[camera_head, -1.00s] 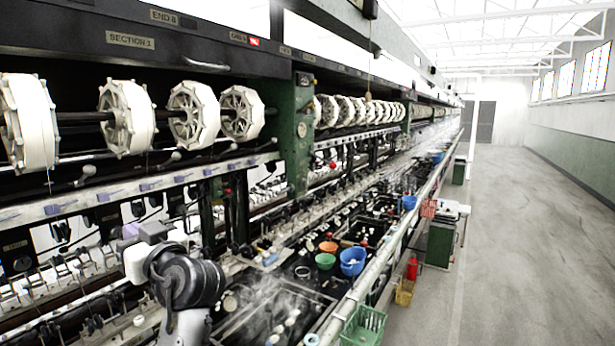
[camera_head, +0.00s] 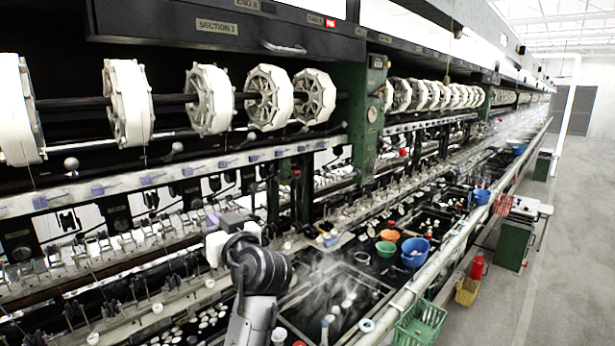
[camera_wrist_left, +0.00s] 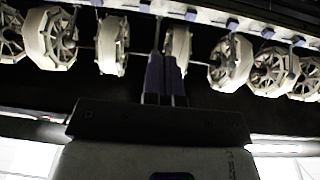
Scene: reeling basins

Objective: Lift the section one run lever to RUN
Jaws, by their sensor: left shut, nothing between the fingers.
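The SECTION 1 plate (camera_head: 217,27) is on the dark upper panel in the head view. Below the white reels, ball-knobbed levers stick out, one at the left (camera_head: 71,163) and another to its right (camera_head: 178,147). No label shows which one is the run lever. My left gripper (camera_head: 212,216) is low in front of the machine, below and apart from these knobs. Its wrist partly hides its fingers. In the left wrist view its purple fingers (camera_wrist_left: 165,75) are together and empty, with reels behind. My right gripper is not in view.
White reels (camera_head: 210,98) hang in a row above a rail with blue-purple tabs (camera_head: 96,189). Basins with an orange bowl (camera_head: 385,249) and a blue bucket (camera_head: 415,251) lie to the right. A long pipe (camera_head: 470,232) edges the machine.

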